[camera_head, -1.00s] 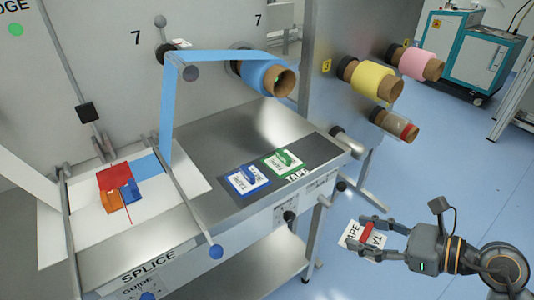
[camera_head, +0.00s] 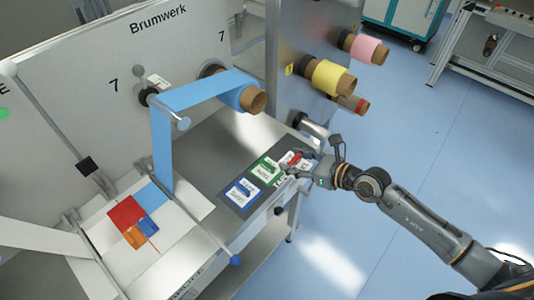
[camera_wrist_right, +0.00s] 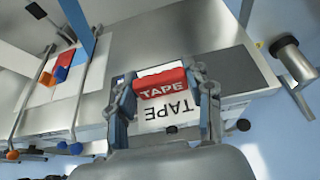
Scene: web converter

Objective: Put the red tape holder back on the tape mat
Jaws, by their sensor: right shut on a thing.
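In the head view the right gripper (camera_head: 299,166) is over the right end of the dark tape mat (camera_head: 240,199). The red holder (camera_head: 291,158) is partly hidden there by the fingers. I cannot tell whether it touches the mat. A green tape holder (camera_head: 264,171) and a blue tape holder (camera_head: 242,192) lie on the mat to its left. My left gripper is not in view.
A blue web (camera_head: 161,140) runs over rollers to a blue roll (camera_head: 240,97) above the table. Yellow (camera_head: 331,78) and pink (camera_head: 366,48) rolls stick out behind the gripper. A metal roller end (camera_head: 312,127) is close behind it. Red, orange and blue pieces (camera_head: 127,212) lie at the left.

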